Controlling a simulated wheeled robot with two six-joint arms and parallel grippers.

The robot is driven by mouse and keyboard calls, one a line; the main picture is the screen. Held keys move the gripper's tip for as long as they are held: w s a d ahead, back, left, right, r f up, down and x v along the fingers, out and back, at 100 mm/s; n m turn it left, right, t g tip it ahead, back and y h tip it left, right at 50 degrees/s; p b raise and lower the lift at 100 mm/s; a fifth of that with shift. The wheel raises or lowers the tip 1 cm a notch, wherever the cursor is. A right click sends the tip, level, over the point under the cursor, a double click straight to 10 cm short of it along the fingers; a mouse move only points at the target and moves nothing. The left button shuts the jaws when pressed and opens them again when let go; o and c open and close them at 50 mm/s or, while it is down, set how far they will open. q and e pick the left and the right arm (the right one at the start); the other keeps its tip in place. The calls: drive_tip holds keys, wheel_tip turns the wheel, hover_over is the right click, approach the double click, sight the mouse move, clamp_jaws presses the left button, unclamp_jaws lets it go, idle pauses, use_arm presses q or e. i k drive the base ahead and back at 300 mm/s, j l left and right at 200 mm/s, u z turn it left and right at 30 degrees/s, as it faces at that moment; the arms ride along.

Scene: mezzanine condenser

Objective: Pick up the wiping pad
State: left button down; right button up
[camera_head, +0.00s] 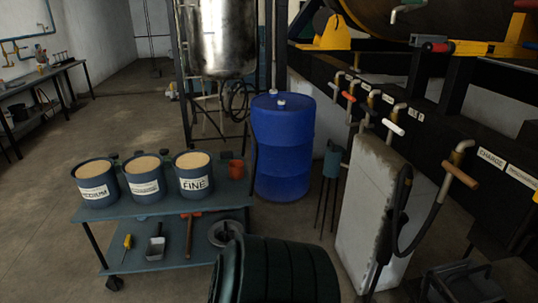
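I cannot make out a wiping pad anywhere in the head view. A blue-grey two-level cart (165,212) stands at left of centre. Its top carries three tubs of tan grain, one labelled FINE (193,176), and a small orange-red cup (236,169). Its lower shelf holds a yellow-handled tool (127,242), a small metal scoop or tray (155,247), a red-headed hammer-like tool (190,234) and a round grey object (224,233). Neither of my grippers shows in the view.
A blue drum (281,150) stands behind the cart. A dark green ribbed barrel (290,272) fills the bottom middle. A pale upright block (368,205) with a hose stands at right, before piping with handles. A workbench (37,76) is far left. Left floor is mostly clear.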

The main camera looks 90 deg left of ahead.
sight(226, 156)
drive_tip(key=u, duration=3.15)
drive_tip(key=i+j+u, duration=0.35)
drive_tip(key=j, duration=0.15)
drive_tip(key=i+j+u, duration=0.75)
drive_tip(key=i+u, duration=0.35)
drive_tip(key=i, duration=0.25)
drive_tip(key=i+u, duration=0.35)
drive_tip(key=i, duration=0.1)
